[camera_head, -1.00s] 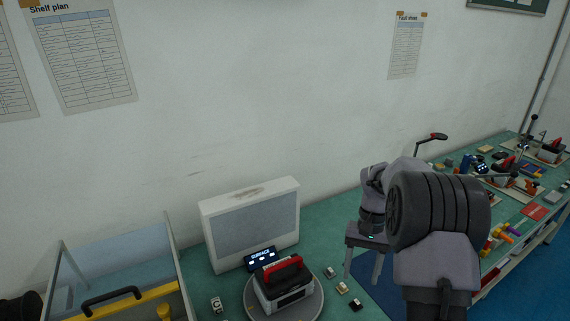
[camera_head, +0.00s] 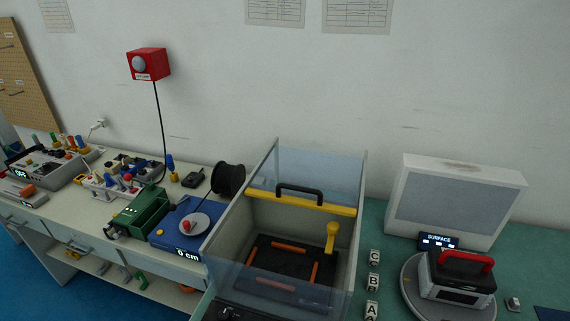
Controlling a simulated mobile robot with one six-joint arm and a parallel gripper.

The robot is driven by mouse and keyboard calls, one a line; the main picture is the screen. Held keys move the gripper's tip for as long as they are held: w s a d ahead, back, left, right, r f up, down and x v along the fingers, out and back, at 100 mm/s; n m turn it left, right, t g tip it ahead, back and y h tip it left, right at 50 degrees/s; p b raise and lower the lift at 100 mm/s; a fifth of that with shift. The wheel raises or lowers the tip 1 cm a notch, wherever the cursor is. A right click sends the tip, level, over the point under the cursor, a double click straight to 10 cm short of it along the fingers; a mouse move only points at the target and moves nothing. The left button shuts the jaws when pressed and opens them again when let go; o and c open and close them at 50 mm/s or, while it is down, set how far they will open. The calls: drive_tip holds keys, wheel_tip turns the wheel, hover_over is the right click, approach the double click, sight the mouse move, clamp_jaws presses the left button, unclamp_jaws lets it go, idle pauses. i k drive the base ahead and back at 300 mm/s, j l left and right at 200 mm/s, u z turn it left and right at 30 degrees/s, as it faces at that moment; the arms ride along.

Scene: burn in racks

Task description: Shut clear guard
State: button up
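The clear guard (camera_head: 307,168) is a see-through panel on a walled box in the middle of the head view. A yellow bar (camera_head: 270,198) with a black handle (camera_head: 300,189) runs along its near edge. The bar lies toward the back of the box, and the space in front of it looks uncovered. Clear side walls and a clear front surround a black plate (camera_head: 288,271) with orange strips. A yellow knob lever (camera_head: 332,238) stands inside at the right. My gripper is out of view.
A round grey turntable (camera_head: 416,303) carries a black device with a red handle (camera_head: 466,263); a white framed panel (camera_head: 452,199) stands behind. Lettered blocks (camera_head: 374,282) lie right of the box. A blue scale (camera_head: 188,225), green unit (camera_head: 143,211) and black spool (camera_head: 228,179) are close on its left.

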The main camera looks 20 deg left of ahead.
sight(277, 197)
drive_tip(key=u, duration=0.9)
drive_tip(key=i+j+z, duration=0.1)
drive_tip(key=i, duration=0.3)
drive_tip(key=j, duration=0.1)
